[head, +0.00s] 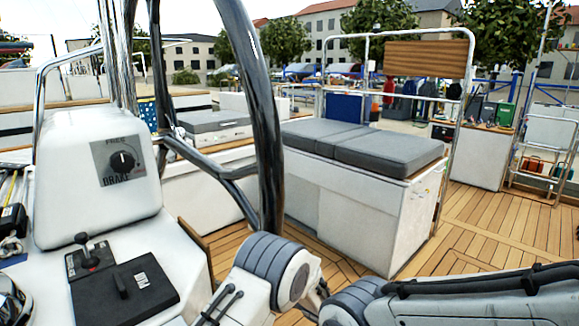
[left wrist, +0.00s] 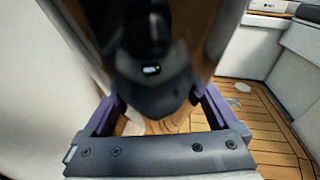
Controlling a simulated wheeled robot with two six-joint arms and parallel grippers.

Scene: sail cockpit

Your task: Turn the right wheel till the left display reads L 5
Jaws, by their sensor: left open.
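A large steering wheel with a dark shiny rim (head: 258,110) and metal spokes stands upright in the middle of the head view; only part of it shows, and I cannot tell from this view alone whether it is the right wheel. No display with a readable number shows. In the left wrist view my left gripper (left wrist: 160,104) is open, its two purple fingers well apart. A blurred dark shape with a small green light lies between or beyond the fingers, in front of brown wood; I cannot tell whether it touches them. My right gripper is out of view.
A white pedestal (head: 95,190) with a FREE/BRAKE knob (head: 122,162) stands left of the wheel. A grey-cushioned bench (head: 365,148) stands behind the wheel. Planked deck (head: 480,240) is clear at right.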

